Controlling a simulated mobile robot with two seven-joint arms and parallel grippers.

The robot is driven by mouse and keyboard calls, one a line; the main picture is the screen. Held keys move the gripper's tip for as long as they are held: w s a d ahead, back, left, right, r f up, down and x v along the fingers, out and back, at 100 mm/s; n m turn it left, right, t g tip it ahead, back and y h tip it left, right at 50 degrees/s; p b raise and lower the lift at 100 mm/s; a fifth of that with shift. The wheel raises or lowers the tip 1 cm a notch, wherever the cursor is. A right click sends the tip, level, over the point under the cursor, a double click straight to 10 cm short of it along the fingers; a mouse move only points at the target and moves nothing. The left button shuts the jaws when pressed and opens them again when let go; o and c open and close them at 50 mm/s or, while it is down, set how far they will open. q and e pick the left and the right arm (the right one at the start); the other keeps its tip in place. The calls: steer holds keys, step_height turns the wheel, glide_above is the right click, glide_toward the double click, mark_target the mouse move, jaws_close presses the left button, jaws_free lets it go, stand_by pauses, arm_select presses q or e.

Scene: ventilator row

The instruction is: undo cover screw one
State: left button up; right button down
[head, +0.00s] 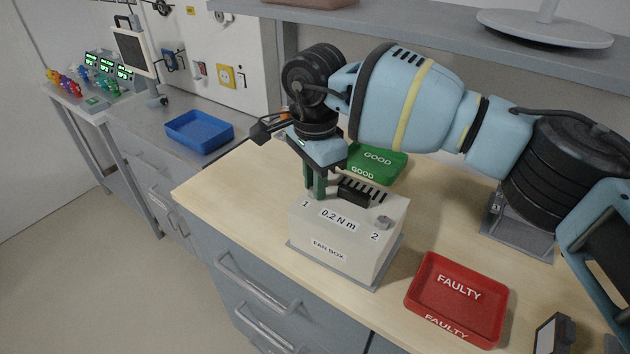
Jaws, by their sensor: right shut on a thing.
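The fan box (345,240) is a pale box marked "0.2 N m", "1", "2" and "FAN BOX", standing on a grey base on the wooden worktop. My right gripper (316,191) points down at the box's top left corner, by the "1" mark. Its green fingers are shut around cover screw one, which they mostly hide. Cover screw two (383,222) sits on the top right corner by the "2" mark, uncovered. My left gripper is not in view.
A red FAULTY tray (426,270) lies right of the box, and a green GOOD tray (398,168) lies behind it. A blue tray (171,132) is on the left counter. A shelf (420,32) runs above the worktop. Wood left of the box is clear.

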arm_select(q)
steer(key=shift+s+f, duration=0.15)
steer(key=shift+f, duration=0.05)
arm_select(e)
steer(key=shift+n, duration=0.6)
steer(key=shift+r+n, duration=0.1)
steer(key=shift+n, duration=0.2)
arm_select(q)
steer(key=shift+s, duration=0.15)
arm_select(e)
steer(key=c, duration=1.3)
jaws_free()
step_height(320, 180, up, 6)
steer(key=shift+r+b, duration=0.25)
steer(key=shift+b, duration=0.15)
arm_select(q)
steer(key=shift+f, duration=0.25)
arm_select(e)
steer(key=shift+r, duration=0.6)
